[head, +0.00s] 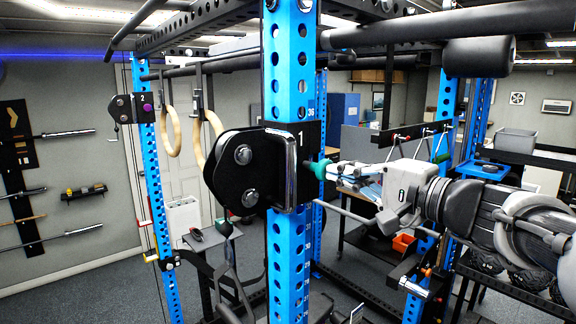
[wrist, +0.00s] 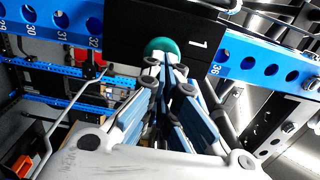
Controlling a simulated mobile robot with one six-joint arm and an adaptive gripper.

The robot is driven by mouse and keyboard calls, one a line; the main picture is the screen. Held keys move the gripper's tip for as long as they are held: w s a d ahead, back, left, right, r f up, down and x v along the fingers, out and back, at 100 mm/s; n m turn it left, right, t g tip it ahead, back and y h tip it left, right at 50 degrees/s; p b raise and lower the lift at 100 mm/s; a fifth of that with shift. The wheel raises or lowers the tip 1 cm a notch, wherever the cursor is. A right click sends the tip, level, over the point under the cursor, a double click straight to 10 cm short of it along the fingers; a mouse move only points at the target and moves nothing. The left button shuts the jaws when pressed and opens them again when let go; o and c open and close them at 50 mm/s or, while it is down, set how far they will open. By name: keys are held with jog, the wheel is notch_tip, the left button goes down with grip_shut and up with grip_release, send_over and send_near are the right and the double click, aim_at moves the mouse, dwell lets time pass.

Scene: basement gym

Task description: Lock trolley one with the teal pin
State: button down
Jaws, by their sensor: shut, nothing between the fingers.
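Trolley one (head: 300,143), a black carriage marked 1 with a pulley plate and chrome handle, sits on the blue upright (head: 288,250). It also shows in the wrist view (wrist: 190,30). The teal pin (head: 320,169) sticks out of the trolley's right side, its round knob outward and a short dark length of shaft showing between knob and trolley. My gripper (head: 337,172) is shut and empty, its tips right at the knob. In the wrist view the closed fingertips (wrist: 165,64) are just in front of the teal knob (wrist: 161,46); I cannot tell whether they touch. The shaft's inner end is hidden.
Trolley two (head: 130,108), with a purple knob, is on the left upright. Wooden rings (head: 172,132) hang between the uprights. A dark bar (head: 425,25) crosses above my arm. A row of hooks with coloured handles (head: 440,150) stands behind my gripper.

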jog(key=shift+s+d, duration=0.1)
jog(key=shift+s, duration=0.1)
jog(key=shift+b+x, duration=0.9)
jog(key=shift+x, duration=0.35)
